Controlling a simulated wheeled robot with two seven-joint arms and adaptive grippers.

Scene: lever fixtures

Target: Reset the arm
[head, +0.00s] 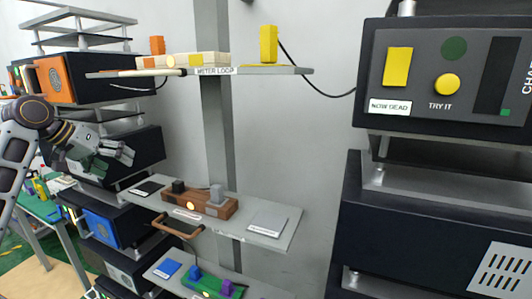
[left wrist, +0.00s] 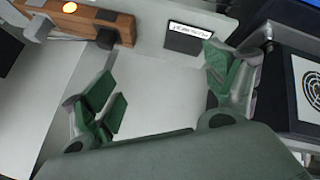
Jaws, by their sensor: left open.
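My left gripper (head: 124,154) is at the left of the head view, in front of a dark cabinet and above the middle shelf. Its fingers are apart with nothing between them. In the left wrist view the two green-padded fingers (left wrist: 165,92) are spread over a pale, empty surface. The wooden lever fixture (head: 206,206) stands on the middle shelf, right of and below the gripper, with a lit round button, a black block and a grey block. The left wrist view shows a wooden fixture (left wrist: 68,14) with a lit button at upper left. My right gripper is out of view.
The middle shelf (head: 275,236) also carries a dark plate (head: 147,188) and a grey plate (head: 268,223). An upper shelf (head: 285,70) holds a yellow block (head: 268,44). A lower shelf holds a green fixture (head: 212,285). A panel (head: 470,120) hangs at right.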

